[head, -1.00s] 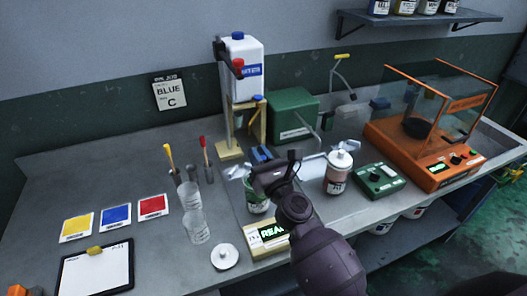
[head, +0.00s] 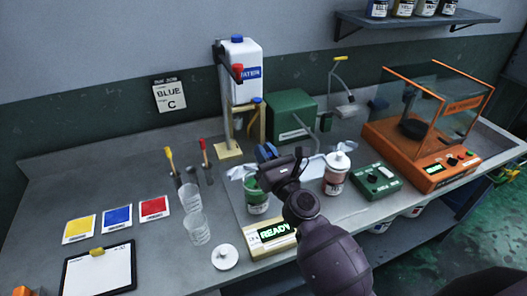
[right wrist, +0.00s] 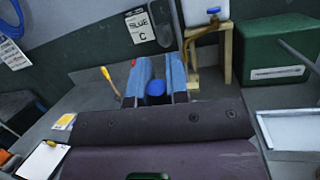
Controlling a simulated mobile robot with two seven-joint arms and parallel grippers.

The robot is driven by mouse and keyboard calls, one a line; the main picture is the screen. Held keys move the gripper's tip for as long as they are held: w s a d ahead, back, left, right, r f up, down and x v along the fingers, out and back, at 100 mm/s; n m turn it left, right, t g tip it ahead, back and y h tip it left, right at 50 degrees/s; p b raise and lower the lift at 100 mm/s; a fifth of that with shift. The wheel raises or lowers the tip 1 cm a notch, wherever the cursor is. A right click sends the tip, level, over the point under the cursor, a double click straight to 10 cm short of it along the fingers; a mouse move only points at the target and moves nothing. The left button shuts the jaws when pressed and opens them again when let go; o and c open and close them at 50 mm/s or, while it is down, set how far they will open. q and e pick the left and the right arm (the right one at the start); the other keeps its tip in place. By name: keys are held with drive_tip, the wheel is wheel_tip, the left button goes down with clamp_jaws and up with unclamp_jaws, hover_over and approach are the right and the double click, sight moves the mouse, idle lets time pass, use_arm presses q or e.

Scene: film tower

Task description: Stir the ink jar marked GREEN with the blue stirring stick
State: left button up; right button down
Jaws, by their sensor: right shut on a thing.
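A jar with a green band (head: 257,196) stands on the bench, lid off; its label is too small to read. My right gripper (head: 268,153) is just above and behind this jar. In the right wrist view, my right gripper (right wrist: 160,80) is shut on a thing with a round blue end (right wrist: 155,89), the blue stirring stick. Most of the stick is hidden, so I cannot tell whether its lower end is inside the jar. A white lid (head: 225,257) lies on the bench to the left front. My left gripper is not in view.
A box with a READY display (head: 275,233) sits in front of the jar. A lidded reddish jar (head: 336,174) stands right of my gripper. Clear cups (head: 195,230) stand to the left. A water container (head: 241,70) on a stand and a green case (head: 290,116) are behind.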

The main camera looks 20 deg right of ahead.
drive_tip(key=shift+s+d+r, duration=0.15)
drive_tip(key=shift+s+r, duration=0.05)
drive_tip(key=shift+r, duration=0.65)
drive_tip(key=shift+s+d+r, duration=0.15)
drive_tip(key=shift+s+r, duration=0.1)
drive_tip(key=shift+r, duration=0.55)
drive_tip(key=shift+s+d+r, duration=0.15)
drive_tip(key=shift+s+r, duration=0.05)
drive_tip(key=shift+r, duration=0.65)
drive_tip(key=shift+s+d+r+p, duration=0.15)
drive_tip(key=shift+r+p, duration=0.25)
drive_tip(key=shift+r, duration=0.2)
drive_tip(key=shift+s+r+p, duration=0.15)
drive_tip(key=shift+r+p, duration=0.2)
drive_tip(key=shift+r, duration=0.25)
drive_tip(key=shift+r, duration=2.5)
